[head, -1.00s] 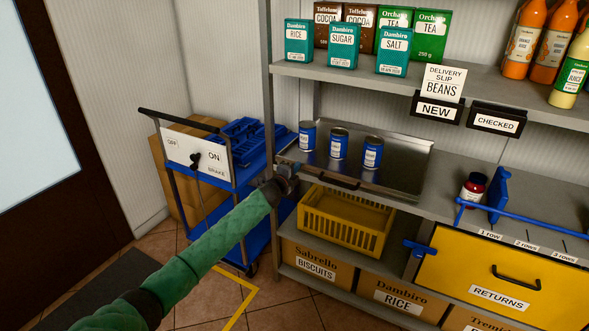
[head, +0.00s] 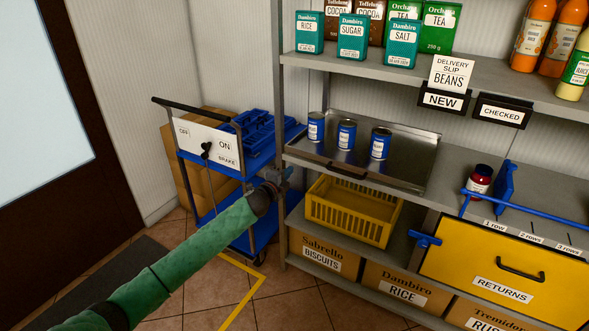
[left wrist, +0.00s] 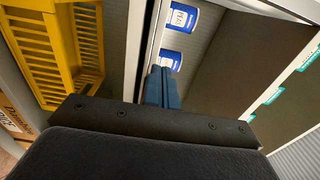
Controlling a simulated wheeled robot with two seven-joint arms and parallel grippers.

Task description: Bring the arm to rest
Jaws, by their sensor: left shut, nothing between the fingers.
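My left arm, in a green sleeve, reaches in from the lower left in the head view. Its gripper (head: 281,177) is in front of the shelf's left post, just left of and below the metal tray (head: 414,172). In the left wrist view the fingers (left wrist: 161,86) are shut together with nothing between them. Several blue cans stand in a row on the tray: a left can (head: 316,127), a middle can (head: 346,135) and a right can (head: 380,143). Two blue cans also show beyond the fingers in the left wrist view (left wrist: 178,19). My right gripper is not in view.
A blue trolley (head: 240,176) with a brake lever stands left of the shelf, close to the gripper. A yellow crate (head: 348,212) sits below the tray. A yellow returns drawer (head: 470,280) and a dark red jar (head: 479,180) are at right. Open floor lies at lower left.

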